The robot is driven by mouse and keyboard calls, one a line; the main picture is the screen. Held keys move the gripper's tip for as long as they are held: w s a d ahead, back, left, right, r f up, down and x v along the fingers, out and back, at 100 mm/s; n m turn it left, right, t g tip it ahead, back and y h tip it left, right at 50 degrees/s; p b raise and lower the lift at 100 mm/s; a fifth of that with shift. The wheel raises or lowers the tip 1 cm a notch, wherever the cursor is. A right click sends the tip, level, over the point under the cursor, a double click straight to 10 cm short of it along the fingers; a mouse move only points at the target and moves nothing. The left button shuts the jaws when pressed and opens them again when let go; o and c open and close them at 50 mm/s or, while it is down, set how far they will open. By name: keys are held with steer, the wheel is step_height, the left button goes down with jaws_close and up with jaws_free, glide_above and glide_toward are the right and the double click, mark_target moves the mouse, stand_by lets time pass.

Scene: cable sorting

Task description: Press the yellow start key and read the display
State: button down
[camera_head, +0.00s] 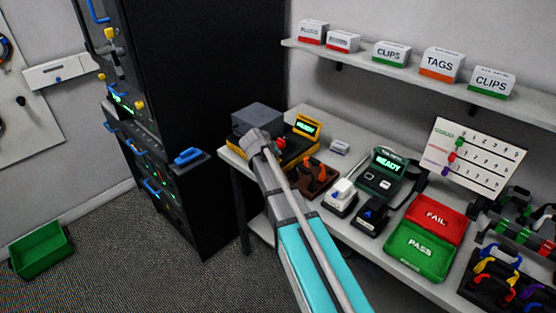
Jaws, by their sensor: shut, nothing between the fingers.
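A yellow and black device (298,146) stands at the left end of the bench. Its small display (306,126) is lit green and appears to read READY. My gripper (258,138) is shut and empty, in front of this device and close to its grey box-shaped part (257,117). My wrist and gripper hide part of the device's front. I cannot make out a separate yellow start key, nor whether my fingertips touch anything. A second, dark tester (384,173) farther right also has a green display reading READY.
A brown block with orange parts (315,177) and white and black connector holders (341,197) stand right of my arm. Red FAIL (462,222) and green PASS (389,254) trays lie farther right. A black rack (215,100) stands left of the bench. A shelf with labelled boxes (443,64) hangs above.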

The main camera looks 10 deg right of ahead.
steer(key=shift+f+b, duration=0.8)
stand_by(1.0)
steer(key=shift+s+r, duration=0.1)
stand_by(0.3)
steer(key=shift+r+p, duration=0.75)
steer(key=shift+p, duration=0.1)
steer(key=shift+r+p, duration=2.5)
steer(key=shift+s+d+f, duration=0.1)
steer(key=shift+s+f, duration=0.05)
steer(key=shift+s, duration=0.2)
steer(key=s+f+g+y, duration=0.2)
steer(key=s+g+y, duration=0.1)
steer(key=s, duration=1.1)
steer(key=s+f+g+y, duration=0.3)
steer(key=s, duration=1.1)
steer(key=shift+d+f+m+g, duration=0.2)
steer(key=shift+d+m+g, duration=0.1)
steer(key=shift+g, duration=0.1)
